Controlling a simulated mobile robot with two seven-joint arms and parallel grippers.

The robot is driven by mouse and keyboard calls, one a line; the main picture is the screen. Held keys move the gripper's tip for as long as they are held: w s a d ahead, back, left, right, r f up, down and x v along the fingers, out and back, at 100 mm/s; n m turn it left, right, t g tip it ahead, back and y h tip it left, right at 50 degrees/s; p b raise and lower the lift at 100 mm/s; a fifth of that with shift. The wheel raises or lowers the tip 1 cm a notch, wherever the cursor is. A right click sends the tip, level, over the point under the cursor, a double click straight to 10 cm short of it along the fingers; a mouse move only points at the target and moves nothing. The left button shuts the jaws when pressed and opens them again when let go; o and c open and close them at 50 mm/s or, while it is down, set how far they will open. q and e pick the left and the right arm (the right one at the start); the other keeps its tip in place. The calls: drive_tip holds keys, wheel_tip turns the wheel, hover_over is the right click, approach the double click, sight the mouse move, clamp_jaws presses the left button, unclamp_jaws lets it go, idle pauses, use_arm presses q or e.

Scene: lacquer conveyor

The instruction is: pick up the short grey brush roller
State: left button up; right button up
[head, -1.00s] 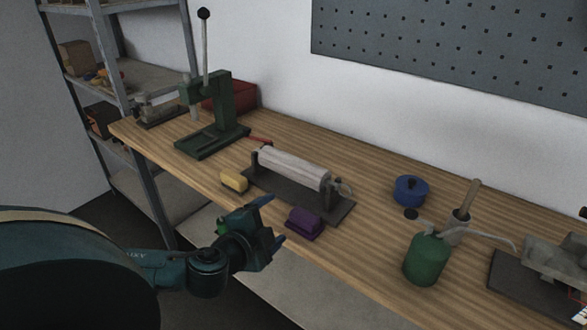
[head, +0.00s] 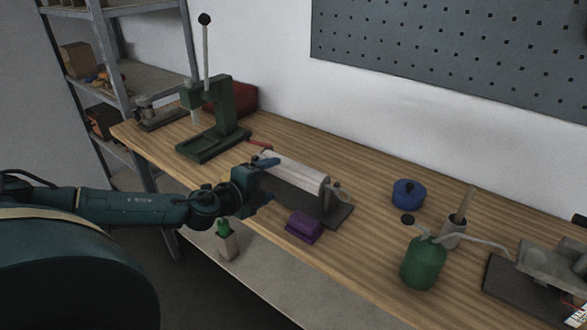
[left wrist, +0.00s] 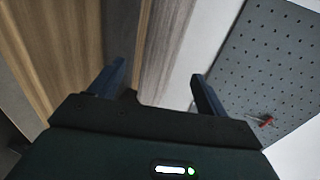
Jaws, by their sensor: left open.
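The grey brush roller (head: 298,173) is a pale grey cylinder lying across a dark stand (head: 336,212) on the wooden bench. My left gripper (head: 268,182) is open at the left end of the roller and hides part of that end and the stand. In the left wrist view the pale, streaked roller (left wrist: 163,45) shows between and beyond the open fingers (left wrist: 158,72). Nothing is held, and I cannot tell whether a finger touches the roller. My right gripper is not in view.
A purple block (head: 304,226) sits in front of the stand. A yellow block (head: 225,178) is mostly hidden behind my gripper. A green lever press (head: 222,120) stands at left; a blue pot (head: 408,193) and green oil can (head: 423,264) stand at right. A pegboard (head: 450,45) hangs behind.

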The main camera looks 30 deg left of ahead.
sight(283, 173)
use_arm(q)
drive_tip(key=p+x, duration=0.1)
drive_tip(key=x, duration=0.4)
drive_tip(key=shift+w+a+r+p, duration=0.1)
drive_tip(key=shift+a+r+p, duration=0.05)
drive_tip(key=shift+p, duration=0.15)
drive_tip(key=shift+w+f, duration=0.25)
drive_tip(key=shift+w, duration=0.2)
drive_tip(key=shift+c, duration=0.3)
drive_tip(key=shift+r, duration=0.1)
drive_tip(key=c, duration=1.3)
